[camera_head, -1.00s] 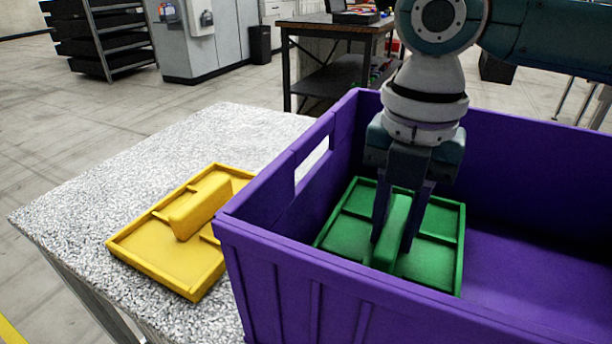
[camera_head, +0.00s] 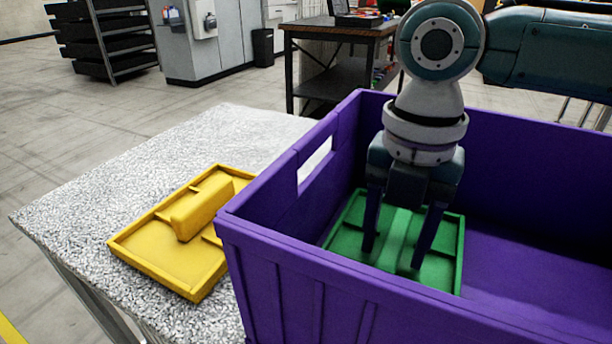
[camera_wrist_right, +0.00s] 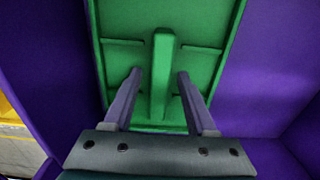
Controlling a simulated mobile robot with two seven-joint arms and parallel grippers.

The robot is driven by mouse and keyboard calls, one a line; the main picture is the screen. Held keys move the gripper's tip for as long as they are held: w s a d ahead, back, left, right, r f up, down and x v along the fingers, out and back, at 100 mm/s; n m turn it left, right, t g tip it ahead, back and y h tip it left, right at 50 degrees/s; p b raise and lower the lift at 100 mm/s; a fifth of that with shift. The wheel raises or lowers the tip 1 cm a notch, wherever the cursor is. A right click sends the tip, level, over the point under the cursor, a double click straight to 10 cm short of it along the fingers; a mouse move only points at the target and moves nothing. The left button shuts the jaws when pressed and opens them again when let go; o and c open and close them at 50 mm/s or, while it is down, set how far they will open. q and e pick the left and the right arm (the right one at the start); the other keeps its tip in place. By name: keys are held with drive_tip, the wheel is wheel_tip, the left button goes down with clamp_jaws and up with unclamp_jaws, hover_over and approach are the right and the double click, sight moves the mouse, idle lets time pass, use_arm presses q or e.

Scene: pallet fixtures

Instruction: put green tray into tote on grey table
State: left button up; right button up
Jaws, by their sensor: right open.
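The green tray (camera_head: 447,264) lies on the floor of the purple tote (camera_head: 290,262), near the tote's left end wall. Its raised middle handle (camera_head: 398,238) stands between the fingers of my right gripper (camera_head: 395,256). The right gripper is open, with one finger on each side of the handle and a gap to both. The wrist view also shows the green tray (camera_wrist_right: 195,70) and its handle (camera_wrist_right: 163,75) between the spread fingertips (camera_wrist_right: 160,75). The tote stands on the grey speckled table (camera_head: 235,130). My left gripper is not in any view.
A yellow tray (camera_head: 165,262) with a raised handle lies on the grey table, left of the tote. The tote's right floor (camera_head: 510,270) is bare. A dark workbench (camera_head: 335,50) and grey cabinet (camera_head: 205,40) stand behind.

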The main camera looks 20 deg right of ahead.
sight(396, 237)
wheel_tip(396, 237, up, 12)
drive_tip(key=p, duration=0.2)
drive_tip(key=shift+r, duration=0.15)
